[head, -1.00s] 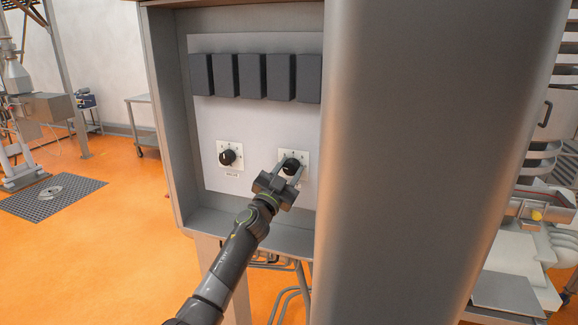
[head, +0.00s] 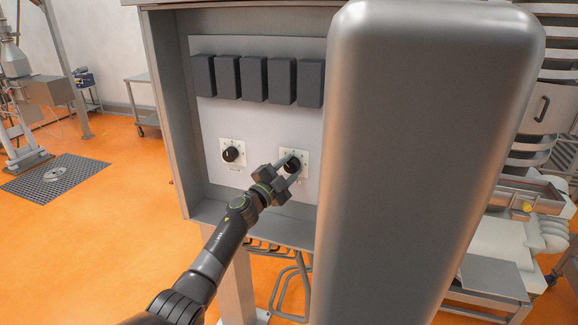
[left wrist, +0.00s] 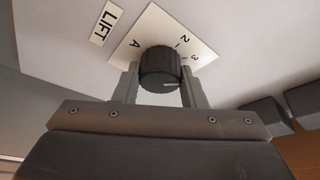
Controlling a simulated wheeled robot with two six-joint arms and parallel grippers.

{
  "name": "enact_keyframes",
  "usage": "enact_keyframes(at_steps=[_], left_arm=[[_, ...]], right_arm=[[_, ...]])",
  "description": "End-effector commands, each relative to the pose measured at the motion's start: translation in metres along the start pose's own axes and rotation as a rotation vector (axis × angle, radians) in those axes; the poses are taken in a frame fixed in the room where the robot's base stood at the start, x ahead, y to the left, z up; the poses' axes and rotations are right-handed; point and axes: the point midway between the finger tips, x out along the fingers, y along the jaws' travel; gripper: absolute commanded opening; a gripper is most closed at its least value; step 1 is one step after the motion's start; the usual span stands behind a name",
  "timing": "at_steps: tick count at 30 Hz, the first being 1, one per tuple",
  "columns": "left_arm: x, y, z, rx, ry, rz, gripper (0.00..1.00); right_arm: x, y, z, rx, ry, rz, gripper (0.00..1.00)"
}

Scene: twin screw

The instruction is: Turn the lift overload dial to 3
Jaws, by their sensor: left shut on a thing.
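The lift dial is a round black knob (head: 292,164) on a white scale plate, at the lower right of the panel. In the left wrist view the knob (left wrist: 160,67) sits beside the label LIFT (left wrist: 104,23). Its plate (left wrist: 152,25) shows A, 2 and 3. My left gripper (head: 290,168) is shut on the knob, one finger on each side. The left wrist view shows both fingers (left wrist: 158,85) beside it. My right gripper is not in view.
A second black dial (head: 230,154) is left of the lift dial. Several dark blocks (head: 254,78) line the panel above. The cabinet side wall (head: 172,120) stands at left, and a large grey metal column (head: 420,150) stands close at right.

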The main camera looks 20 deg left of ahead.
Motion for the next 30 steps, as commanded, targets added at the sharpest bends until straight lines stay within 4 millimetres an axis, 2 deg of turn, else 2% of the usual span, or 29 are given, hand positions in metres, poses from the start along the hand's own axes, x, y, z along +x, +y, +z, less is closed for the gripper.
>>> enact_keyframes(at_steps=[11, 12, 16, 25, 30], left_arm=[[-0.0006, 0.0015, 0.0009, 0.003, -0.001, 0.003, 0.15], [-0.0006, 0.0016, 0.0009, 0.003, -0.001, 0.003, 0.41], [-0.0005, 0.0013, 0.0008, 0.003, -0.001, 0.003, 0.58], [-0.0007, 0.0006, 0.0004, 0.003, 0.000, 0.002, 0.59], [-0.0094, 0.0010, 0.0010, 0.004, 0.000, 0.002, 0.59]], right_arm=[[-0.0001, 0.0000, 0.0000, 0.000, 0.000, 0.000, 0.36], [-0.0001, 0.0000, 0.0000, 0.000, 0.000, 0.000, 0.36], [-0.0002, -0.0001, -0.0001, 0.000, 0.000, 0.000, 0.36], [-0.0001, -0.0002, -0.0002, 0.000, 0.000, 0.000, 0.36], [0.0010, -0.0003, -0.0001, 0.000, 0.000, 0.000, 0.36]])
